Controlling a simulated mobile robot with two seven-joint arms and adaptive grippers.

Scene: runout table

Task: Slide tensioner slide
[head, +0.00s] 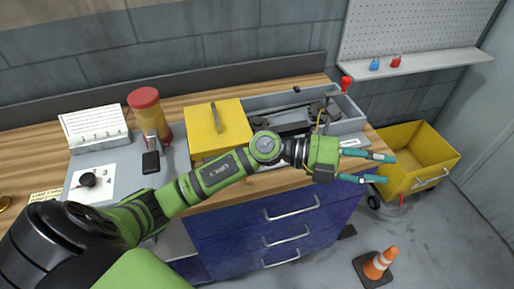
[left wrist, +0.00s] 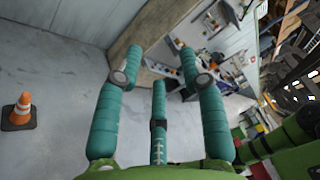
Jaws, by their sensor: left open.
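No part is plainly marked as the tensioner slide. A grey tray (head: 352,122) at the right end of the bench holds dark metal parts (head: 292,128), and I cannot tell whether one of them is the slide. A red knob (head: 346,83) stands at the tray's back corner. My left gripper (head: 387,168) is open and empty, past the bench's right end in front of the tray, with its teal fingers pointing right. My left arm passes in front of the tray's near side. In the left wrist view my gripper's fingers (left wrist: 160,62) are spread with nothing between them. My right gripper is not in view.
A yellow box (head: 205,116) with a handle stands left of the tray. A red-lidded jar (head: 144,98) and a white card stand (head: 92,125) are further left. Blue drawers (head: 235,245) are below. A yellow cart (head: 405,182) and an orange cone (head: 380,262) are on the floor at right.

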